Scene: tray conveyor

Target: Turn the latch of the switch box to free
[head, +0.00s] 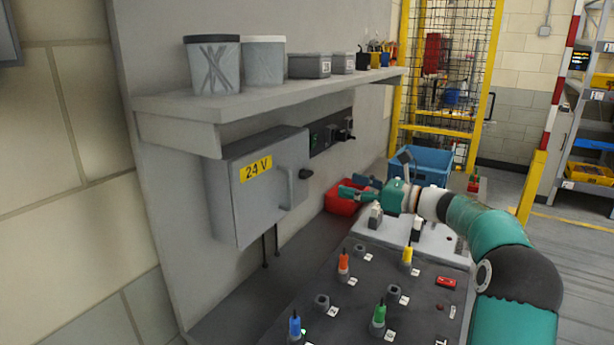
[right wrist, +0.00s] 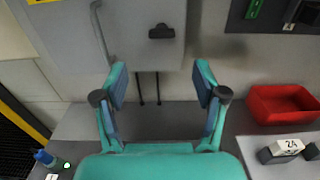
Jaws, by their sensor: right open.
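The switch box (head: 262,205) is a grey wall cabinet with a yellow 24 V label, under the shelf on the left. Its latch (head: 305,173) is a small dark knob near the door's right edge. In the right wrist view the latch (right wrist: 162,31) looks wider than tall, lying roughly level, beside a grey bar handle (right wrist: 102,35). My right gripper (head: 354,188) is open and empty, to the right of the box in the head view. In the right wrist view its spread fingers (right wrist: 160,82) are below the latch and apart from it. My left gripper is not in view.
A shelf (head: 280,97) with tubs and small boxes juts out above the switch box. A red bin (head: 342,204) is close to my right gripper. A dark panel (head: 355,262) with coloured plugs stands in front. A blue crate (head: 432,163) is behind.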

